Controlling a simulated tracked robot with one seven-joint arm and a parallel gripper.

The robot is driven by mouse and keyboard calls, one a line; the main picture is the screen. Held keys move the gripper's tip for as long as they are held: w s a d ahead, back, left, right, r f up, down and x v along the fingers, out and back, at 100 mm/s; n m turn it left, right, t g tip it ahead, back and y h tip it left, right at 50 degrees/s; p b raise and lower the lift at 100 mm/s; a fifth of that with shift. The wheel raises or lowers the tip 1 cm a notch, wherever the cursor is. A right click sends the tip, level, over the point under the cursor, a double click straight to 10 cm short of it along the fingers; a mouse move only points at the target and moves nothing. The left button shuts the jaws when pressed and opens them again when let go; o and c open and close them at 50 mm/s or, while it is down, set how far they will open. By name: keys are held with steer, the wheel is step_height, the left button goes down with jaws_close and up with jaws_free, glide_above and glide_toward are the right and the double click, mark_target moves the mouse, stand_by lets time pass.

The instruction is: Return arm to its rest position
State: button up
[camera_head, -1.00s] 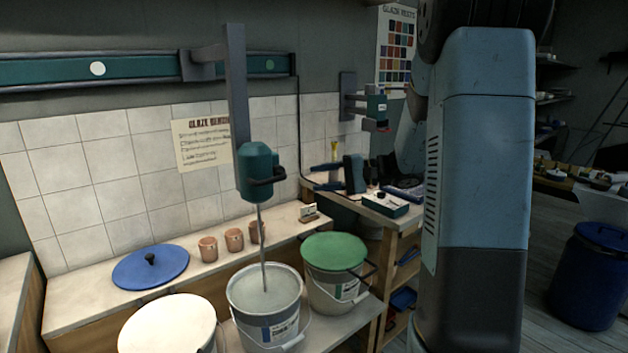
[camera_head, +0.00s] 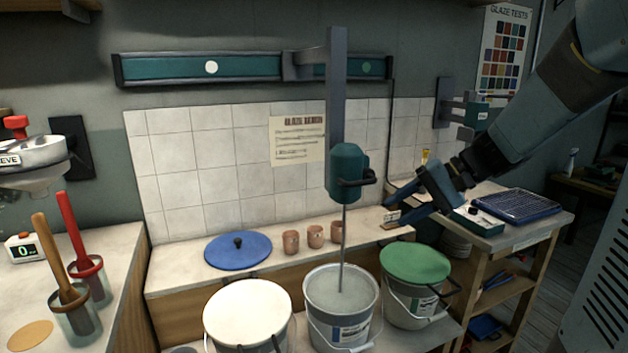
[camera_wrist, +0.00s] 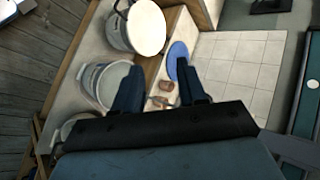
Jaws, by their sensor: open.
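My arm (camera_head: 540,115) comes in from the upper right of the head view and reaches left and down. My gripper (camera_head: 396,207) is open and empty, with its dark blue fingers apart, in front of the tiled wall near the right end of the shelf. In the wrist view, the two fingers of my gripper (camera_wrist: 158,68) are spread, with nothing held between them. A small clay cup (camera_wrist: 166,85) shows beyond the gap.
A mixer (camera_head: 347,172) hangs with its rod in an open bucket (camera_head: 318,310). A white-lidded bucket (camera_head: 248,312) and a green-lidded bucket (camera_head: 414,264) flank it. A blue lid (camera_head: 238,252) and clay cups lie behind. A bench (camera_head: 528,238) stands right.

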steer(key=s+d+n+t+h, duration=0.1)
steer(key=s+d+t+h, duration=0.1)
steer(key=s+h, duration=0.3)
steer(key=s+d+r+n+t+h, duration=0.1)
steer(key=s+h, duration=0.4)
steer(key=s, duration=0.5)
steer(key=shift+s+d+r+n+t, duration=0.2)
steer(key=shift+d+r+n+t, duration=0.3)
steer(key=shift+d, duration=0.65)
steer(key=shift+f, duration=0.2)
